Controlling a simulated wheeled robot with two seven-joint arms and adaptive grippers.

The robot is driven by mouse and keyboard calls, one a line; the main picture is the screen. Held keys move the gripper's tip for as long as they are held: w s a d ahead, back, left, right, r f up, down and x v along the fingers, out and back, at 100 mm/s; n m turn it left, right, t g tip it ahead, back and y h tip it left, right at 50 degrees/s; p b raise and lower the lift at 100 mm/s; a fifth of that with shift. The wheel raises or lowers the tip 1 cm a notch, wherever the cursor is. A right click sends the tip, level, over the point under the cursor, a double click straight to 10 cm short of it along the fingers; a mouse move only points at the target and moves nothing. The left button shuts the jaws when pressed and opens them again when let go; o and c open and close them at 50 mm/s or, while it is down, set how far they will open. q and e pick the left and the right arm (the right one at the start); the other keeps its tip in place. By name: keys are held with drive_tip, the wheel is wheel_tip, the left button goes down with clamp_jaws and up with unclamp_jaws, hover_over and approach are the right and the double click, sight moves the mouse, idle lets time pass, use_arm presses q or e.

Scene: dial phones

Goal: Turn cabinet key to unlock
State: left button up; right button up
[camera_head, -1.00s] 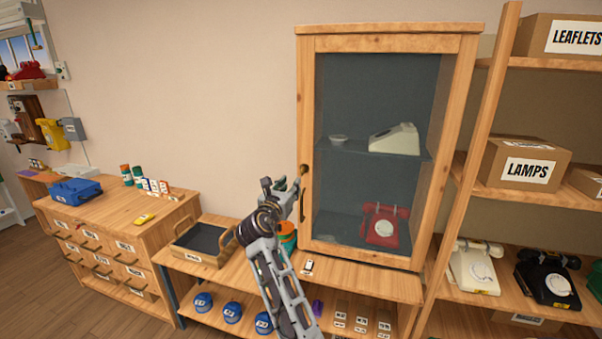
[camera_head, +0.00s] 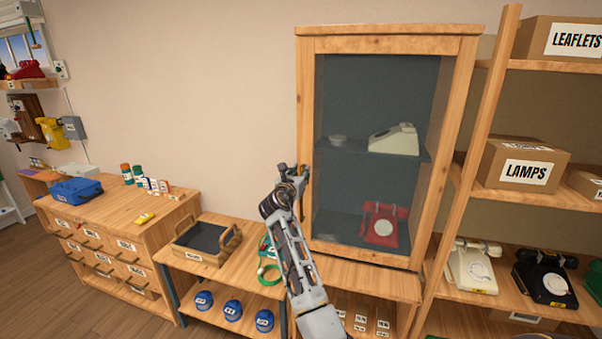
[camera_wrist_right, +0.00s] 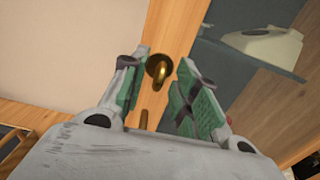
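The wooden cabinet (camera_head: 388,45) has a glass door, with a red phone (camera_head: 384,224) and a pale phone (camera_head: 394,139) inside. A round brass fitting (camera_wrist_right: 158,70) with a protruding piece is on the door's left frame. I cannot tell whether it is a knob or a key. A small darker piece (camera_wrist_right: 144,117) shows below it, partly hidden. My right gripper (camera_head: 291,172) is at the door's left frame. In the right wrist view its green-padded fingers (camera_wrist_right: 158,88) are apart, one on each side of the brass fitting, with visible gaps. My left gripper is not in view.
Blue round items (camera_head: 233,311) sit on the shelf below. Open shelves with boxes (camera_head: 524,165) and phones stand at right.

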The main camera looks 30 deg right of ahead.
drive_tip(key=shift+w+d, duration=0.25)
drive_tip(key=shift+d, duration=0.05)
drive_tip(key=shift+c, duration=0.4)
clamp_jaws()
